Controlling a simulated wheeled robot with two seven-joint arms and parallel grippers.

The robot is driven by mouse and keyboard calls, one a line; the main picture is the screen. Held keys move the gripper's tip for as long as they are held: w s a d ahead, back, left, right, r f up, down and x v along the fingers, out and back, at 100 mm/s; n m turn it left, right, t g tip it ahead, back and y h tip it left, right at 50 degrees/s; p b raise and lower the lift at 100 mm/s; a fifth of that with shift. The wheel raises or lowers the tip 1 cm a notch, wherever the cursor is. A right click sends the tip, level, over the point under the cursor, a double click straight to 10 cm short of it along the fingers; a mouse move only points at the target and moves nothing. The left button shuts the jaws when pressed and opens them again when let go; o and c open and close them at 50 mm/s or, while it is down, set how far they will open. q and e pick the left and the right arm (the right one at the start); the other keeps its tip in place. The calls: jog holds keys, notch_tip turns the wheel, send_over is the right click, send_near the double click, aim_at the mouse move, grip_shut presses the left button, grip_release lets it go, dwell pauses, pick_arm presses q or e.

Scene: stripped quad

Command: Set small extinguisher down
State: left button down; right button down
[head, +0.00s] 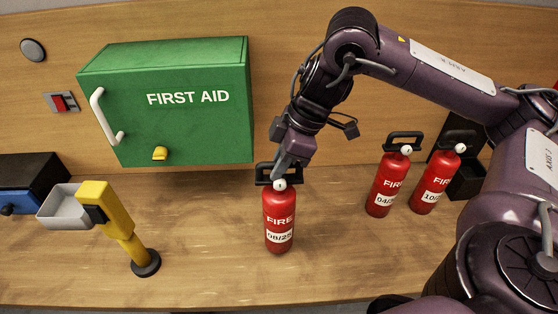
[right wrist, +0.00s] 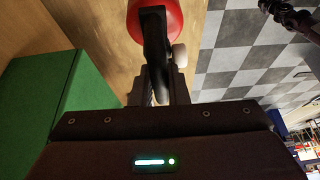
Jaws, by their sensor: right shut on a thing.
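A small red extinguisher (head: 279,220) with a black handle and a label that looks like 08/25 is upright at the middle of the wooden counter. My right gripper (head: 282,172) is shut on its handle from above. In the right wrist view the red body (right wrist: 170,20) and black handle (right wrist: 156,50) show beyond the fingers (right wrist: 158,85). The extinguisher's base appears at the counter surface; I cannot tell whether it touches. My left gripper is not in view.
Two more red extinguishers (head: 387,185) (head: 432,182) stand at the right by a black bracket (head: 468,180). A green first aid box (head: 180,130) hangs on the back wall. A yellow post with a grey tray (head: 122,232) and a black-and-blue box (head: 30,180) stand left. Counter between is clear.

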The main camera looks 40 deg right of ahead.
aim_at(278, 196)
jog(key=shift+w+f+b, duration=0.15)
jog(key=shift+f+b, duration=0.2)
jog(key=shift+f, duration=1.1)
jog(key=c, duration=1.7)
grip_release()
jog(key=shift+s+f, duration=0.1)
jog(key=shift+s, duration=0.1)
jog(key=o, duration=0.3)
